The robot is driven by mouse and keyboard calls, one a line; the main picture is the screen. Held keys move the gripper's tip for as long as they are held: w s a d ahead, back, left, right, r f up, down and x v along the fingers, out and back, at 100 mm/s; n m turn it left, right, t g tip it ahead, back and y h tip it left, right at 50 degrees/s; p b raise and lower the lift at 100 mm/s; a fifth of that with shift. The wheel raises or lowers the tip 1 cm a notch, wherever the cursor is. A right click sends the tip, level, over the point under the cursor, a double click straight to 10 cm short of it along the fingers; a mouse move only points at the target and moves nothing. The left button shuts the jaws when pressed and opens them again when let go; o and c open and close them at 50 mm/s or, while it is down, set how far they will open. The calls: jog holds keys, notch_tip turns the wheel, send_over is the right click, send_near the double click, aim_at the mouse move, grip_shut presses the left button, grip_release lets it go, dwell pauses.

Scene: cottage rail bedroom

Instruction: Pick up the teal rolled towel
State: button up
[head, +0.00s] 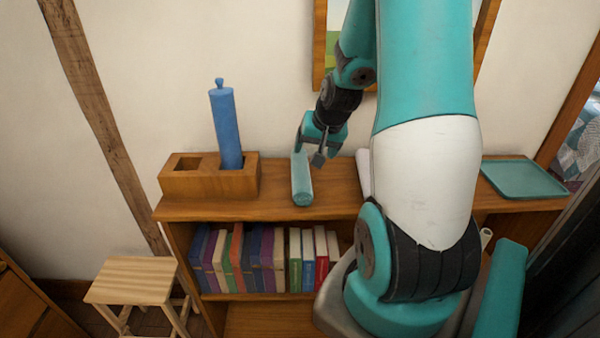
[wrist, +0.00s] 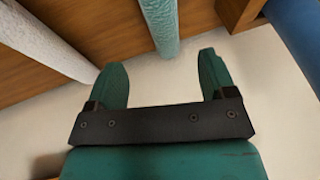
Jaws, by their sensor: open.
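The teal rolled towel (head: 302,182) lies on the shelf top, its length running from the wall side toward the front edge. My gripper (head: 308,154) is at the wall-side end of the towel, open, with nothing held. In the wrist view the pale teal towel (wrist: 160,22) comes down from the top edge, and its near end shows between the two spread fingertips (wrist: 159,60). A gap shows on each side of it. I cannot tell how far the fingers are above the shelf.
A wooden block (head: 195,184) with a blue cylinder (head: 226,128) upright in it stands left of the towel. A white roll (head: 363,172) lies to the right, partly hidden by my arm. A teal tray (head: 523,179) is at the far right. Books (head: 265,260) fill the shelf below.

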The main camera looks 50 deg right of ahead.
aim_at(303, 171)
jog(key=p+x, duration=0.1)
jog(key=x, duration=0.7)
jog(key=shift+p, duration=0.3)
jog(key=shift+p+x, duration=1.25)
jog(key=shift+x, duration=1.55)
jog(key=shift+c, duration=0.2)
jog(key=c, duration=0.7)
